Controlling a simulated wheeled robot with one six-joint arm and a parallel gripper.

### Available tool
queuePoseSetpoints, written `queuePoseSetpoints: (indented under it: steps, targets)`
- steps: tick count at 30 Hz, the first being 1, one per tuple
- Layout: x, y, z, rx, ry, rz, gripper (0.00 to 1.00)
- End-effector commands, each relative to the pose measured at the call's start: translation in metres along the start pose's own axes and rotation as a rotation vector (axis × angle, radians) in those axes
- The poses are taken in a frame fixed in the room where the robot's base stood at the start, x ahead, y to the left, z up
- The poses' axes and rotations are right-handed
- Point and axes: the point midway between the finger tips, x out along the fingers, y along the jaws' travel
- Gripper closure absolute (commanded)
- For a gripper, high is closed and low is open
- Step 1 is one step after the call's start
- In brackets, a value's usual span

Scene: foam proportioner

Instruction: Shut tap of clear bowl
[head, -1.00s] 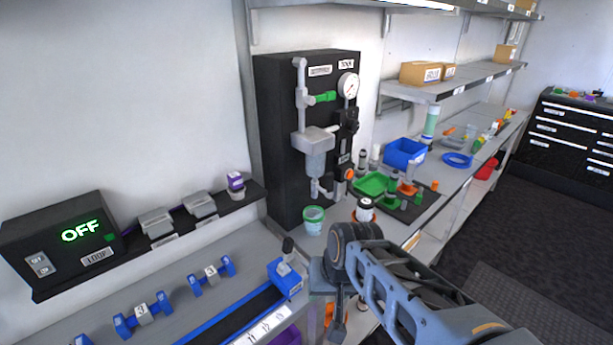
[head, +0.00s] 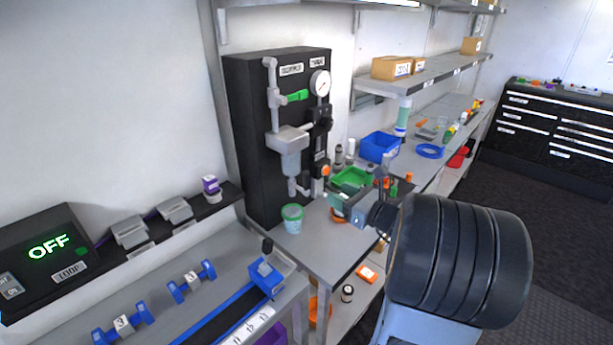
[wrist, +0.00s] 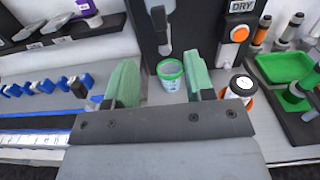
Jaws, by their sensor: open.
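The clear bowl (head: 291,162) hangs under a grey filter head on the black panel (head: 250,150), upright. A grey pipe or tap piece (head: 293,186) shows under the bowl; I cannot tell its handle position. A green lever (head: 295,97) lies roughly level on the pipe above. My gripper (head: 345,200) is open and empty, in front of and to the right of the bowl, apart from the panel. In the wrist view its two green fingers (wrist: 160,78) stand wide apart.
A green-rimmed cup (head: 292,219) stands on the bench under the panel. A white bottle with a black cap (wrist: 242,85) stands close to the right finger. Green tray (head: 352,178) and blue bin (head: 379,146) are right of the panel. A blue rail (head: 235,312) lies in front.

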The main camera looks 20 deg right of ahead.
Motion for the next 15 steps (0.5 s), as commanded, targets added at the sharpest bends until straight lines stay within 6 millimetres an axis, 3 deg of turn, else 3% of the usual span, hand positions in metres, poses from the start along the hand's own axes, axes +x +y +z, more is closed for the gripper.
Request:
queuePoseSetpoints:
  steps: [15]
  targets:
    - [0.095,0.002,0.001,-0.001,0.002,0.005,0.51]
